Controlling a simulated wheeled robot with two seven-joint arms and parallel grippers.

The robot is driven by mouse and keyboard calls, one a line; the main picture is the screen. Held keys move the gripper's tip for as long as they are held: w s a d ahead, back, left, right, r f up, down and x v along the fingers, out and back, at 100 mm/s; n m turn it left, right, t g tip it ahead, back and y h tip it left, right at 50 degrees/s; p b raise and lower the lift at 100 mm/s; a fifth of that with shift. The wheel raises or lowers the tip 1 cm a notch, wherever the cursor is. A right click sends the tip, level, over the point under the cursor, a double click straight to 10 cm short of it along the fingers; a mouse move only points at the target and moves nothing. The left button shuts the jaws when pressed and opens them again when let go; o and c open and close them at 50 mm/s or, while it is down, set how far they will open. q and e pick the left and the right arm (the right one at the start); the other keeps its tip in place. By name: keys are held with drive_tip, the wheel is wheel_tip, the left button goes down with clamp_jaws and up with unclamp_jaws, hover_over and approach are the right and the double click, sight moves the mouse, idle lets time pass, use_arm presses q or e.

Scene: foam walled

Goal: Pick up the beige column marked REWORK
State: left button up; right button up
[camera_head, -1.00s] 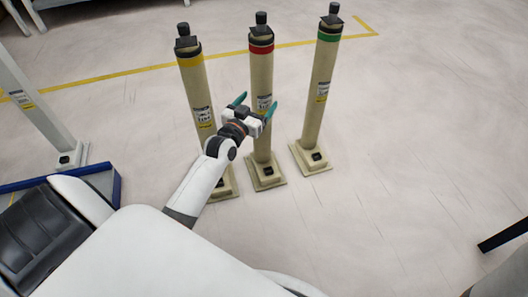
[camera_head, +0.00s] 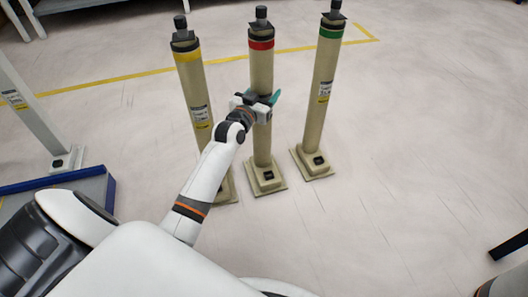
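Three beige columns stand upright on square bases in the head view: a yellow-banded column (camera_head: 187,75), a red-banded column (camera_head: 261,70) and a green-banded column (camera_head: 326,75). Their label text is too small to read, so I cannot tell which says REWORK. My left gripper (camera_head: 262,99) is at mid-height of the red-banded column and covers its label area. One teal finger shows at that column's right edge; the other finger is hidden. I cannot tell whether the fingers press on the column. Its base rests on the floor. My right gripper is not in view.
A white post (camera_head: 38,115) on a foot stands at the left, near a blue-edged platform (camera_head: 110,192). A dark bar (camera_head: 508,244) lies at the right edge. A yellow floor line (camera_head: 120,80) runs behind the columns.

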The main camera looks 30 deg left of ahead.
use_arm(q)
clamp_jaws()
drive_tip(key=shift+r, duration=0.25)
